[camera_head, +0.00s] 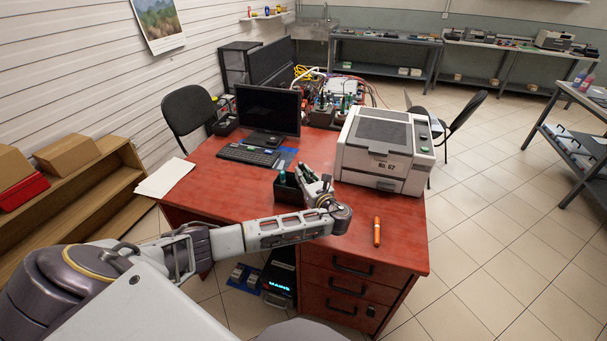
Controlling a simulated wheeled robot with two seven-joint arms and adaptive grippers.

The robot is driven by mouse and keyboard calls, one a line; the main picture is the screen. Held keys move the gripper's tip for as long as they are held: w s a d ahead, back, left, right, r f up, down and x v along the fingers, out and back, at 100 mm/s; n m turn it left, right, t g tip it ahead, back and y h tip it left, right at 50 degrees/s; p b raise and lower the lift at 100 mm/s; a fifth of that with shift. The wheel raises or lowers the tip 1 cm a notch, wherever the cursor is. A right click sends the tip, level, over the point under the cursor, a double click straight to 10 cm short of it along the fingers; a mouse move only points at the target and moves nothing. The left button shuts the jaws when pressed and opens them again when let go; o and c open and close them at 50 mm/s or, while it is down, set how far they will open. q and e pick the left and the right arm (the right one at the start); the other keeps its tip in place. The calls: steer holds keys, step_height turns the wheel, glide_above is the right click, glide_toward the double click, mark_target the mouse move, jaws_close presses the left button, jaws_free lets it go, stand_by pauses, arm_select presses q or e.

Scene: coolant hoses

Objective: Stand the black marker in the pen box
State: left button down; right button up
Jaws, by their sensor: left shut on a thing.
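The pen box (287,194) is a small dark open box on the red desk, left of the printer. A dark green pen or marker (282,177) stands up in it. My left gripper (304,173) is at the right side of the box, with its fingers close to the box rim. It is shut on a small dark thing, which I take to be the black marker; the fingers hide most of it, and its tilt cannot be told. My right gripper is out of view.
An orange marker (377,231) is on the right front of the red desk (222,196). A white printer (385,150) stands right of the gripper. A monitor (268,110) and keyboard (248,155) are behind the box. Paper (165,178) lies at the left edge.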

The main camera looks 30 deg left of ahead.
arm_select(q)
steer(key=shift+f, duration=0.35)
steer(key=c, duration=1.3)
jaws_free()
